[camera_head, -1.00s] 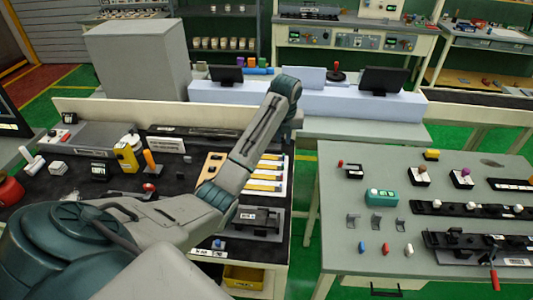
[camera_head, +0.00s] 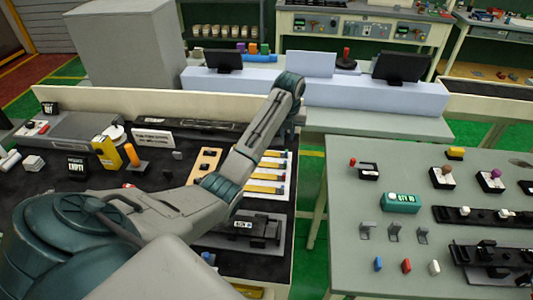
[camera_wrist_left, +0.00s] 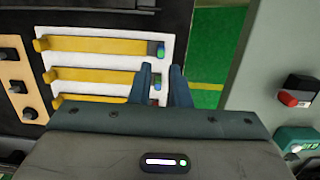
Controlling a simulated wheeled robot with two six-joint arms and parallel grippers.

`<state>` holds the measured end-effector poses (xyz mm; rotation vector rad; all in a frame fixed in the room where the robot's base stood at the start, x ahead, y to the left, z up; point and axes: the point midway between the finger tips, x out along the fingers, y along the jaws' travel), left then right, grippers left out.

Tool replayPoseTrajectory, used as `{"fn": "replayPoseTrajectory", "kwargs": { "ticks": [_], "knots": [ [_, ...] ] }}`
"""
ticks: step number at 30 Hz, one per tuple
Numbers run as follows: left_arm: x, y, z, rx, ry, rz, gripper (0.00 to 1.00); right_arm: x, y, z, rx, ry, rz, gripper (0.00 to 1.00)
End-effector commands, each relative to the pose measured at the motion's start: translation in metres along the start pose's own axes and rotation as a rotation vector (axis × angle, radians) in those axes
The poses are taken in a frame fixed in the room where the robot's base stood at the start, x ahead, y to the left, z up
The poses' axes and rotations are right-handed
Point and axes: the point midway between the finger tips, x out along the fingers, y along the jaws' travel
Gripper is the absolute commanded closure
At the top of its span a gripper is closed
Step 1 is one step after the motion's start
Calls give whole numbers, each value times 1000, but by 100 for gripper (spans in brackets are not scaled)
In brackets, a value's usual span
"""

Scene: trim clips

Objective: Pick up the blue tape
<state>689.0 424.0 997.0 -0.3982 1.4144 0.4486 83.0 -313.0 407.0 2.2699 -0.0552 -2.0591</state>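I cannot tell for sure which thing is the blue tape. My left gripper (camera_wrist_left: 161,68) points toward the strips' right ends. Its two fingers are apart, with a blue-green end (camera_wrist_left: 157,79) seen between them; I see nothing gripped. My right gripper is out of view.
A grey table (camera_head: 340,205) stands at the right with clips, a green box (camera_head: 401,203) and small blue, red and white pieces. A green floor gap separates it from the black-topped bench. Pale blue boxes (camera_head: 355,106) and screens stand behind.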

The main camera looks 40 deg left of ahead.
Motion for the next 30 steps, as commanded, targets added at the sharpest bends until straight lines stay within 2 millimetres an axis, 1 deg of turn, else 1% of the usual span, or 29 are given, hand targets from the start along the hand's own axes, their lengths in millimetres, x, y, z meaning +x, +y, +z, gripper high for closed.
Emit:
{"fn": "replayPoseTrajectory", "kwargs": {
  "ticks": [1,3,8,11,15,18,22,27,28,30],
  "knots": [
    [6,0,0,0,4,1,84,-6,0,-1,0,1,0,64],
    [16,0,0,0,4,1,84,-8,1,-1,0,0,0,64],
    [27,0,0,-1,1,0,84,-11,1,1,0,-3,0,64],
    [36,-1,-1,-1,3,0,84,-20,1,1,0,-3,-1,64],
    [57,-2,-3,-1,4,1,84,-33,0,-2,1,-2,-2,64],
    [71,-2,-3,-1,2,1,84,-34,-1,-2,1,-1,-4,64],
    [78,-2,-2,0,0,0,84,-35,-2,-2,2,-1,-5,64],
    [79,-2,-2,0,-1,0,84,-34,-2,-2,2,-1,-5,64],
    [78,-2,-2,0,-1,0,88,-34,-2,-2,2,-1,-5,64],
    [78,-2,-2,0,-1,0,100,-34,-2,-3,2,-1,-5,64]
  ]
}}
